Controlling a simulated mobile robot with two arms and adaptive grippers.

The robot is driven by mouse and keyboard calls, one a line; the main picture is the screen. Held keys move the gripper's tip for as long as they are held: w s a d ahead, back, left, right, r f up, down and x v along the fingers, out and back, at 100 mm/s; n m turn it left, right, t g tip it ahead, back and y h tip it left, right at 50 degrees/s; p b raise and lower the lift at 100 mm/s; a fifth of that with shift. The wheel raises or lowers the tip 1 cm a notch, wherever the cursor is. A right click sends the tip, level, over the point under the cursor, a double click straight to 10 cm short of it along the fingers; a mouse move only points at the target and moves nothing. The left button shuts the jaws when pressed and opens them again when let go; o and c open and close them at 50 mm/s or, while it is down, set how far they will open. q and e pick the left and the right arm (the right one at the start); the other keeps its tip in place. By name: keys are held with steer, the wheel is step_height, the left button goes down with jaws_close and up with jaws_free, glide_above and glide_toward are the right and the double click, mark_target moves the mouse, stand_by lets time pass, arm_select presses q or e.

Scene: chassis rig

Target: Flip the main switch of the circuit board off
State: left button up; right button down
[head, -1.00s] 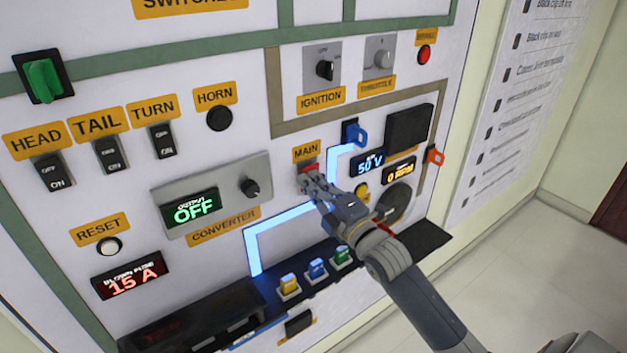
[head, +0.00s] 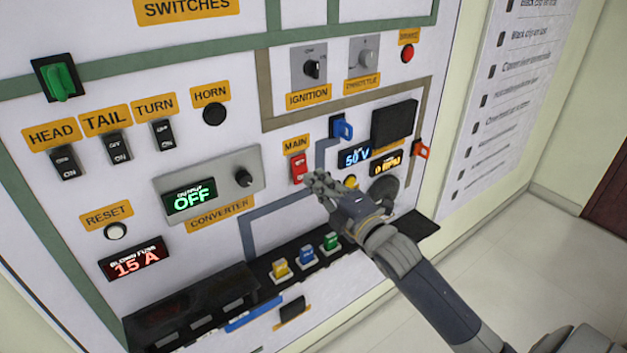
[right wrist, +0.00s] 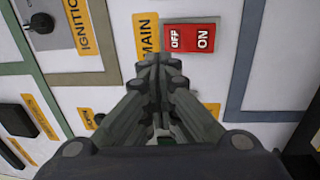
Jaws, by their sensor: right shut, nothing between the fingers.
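The red main switch (head: 299,168) sits under the yellow MAIN label (head: 296,145) on the white circuit board. In the right wrist view the switch (right wrist: 191,39) shows OFF and ON lettering, with the MAIN label (right wrist: 147,36) beside it. My right gripper (head: 318,182) is shut and empty, just below and to the right of the switch in the head view. In the right wrist view its closed fingertips (right wrist: 163,65) are close to the switch's edge; I cannot tell whether they touch it. The track (head: 283,207) near the switch is unlit grey. My left gripper is not in view.
A converter panel (head: 215,178) showing OFF is to the left. A blue clip (head: 341,128) and a 50 V display (head: 354,157) are to the right. Free floor (head: 500,270) lies at right.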

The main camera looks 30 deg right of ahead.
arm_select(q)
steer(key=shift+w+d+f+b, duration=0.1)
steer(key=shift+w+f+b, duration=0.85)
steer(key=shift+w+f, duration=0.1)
arm_select(e)
steer(key=s, duration=0.6)
steer(key=shift+s+d+r, duration=0.3)
steer(key=shift+d+r, duration=0.1)
steer(key=shift+r, duration=0.05)
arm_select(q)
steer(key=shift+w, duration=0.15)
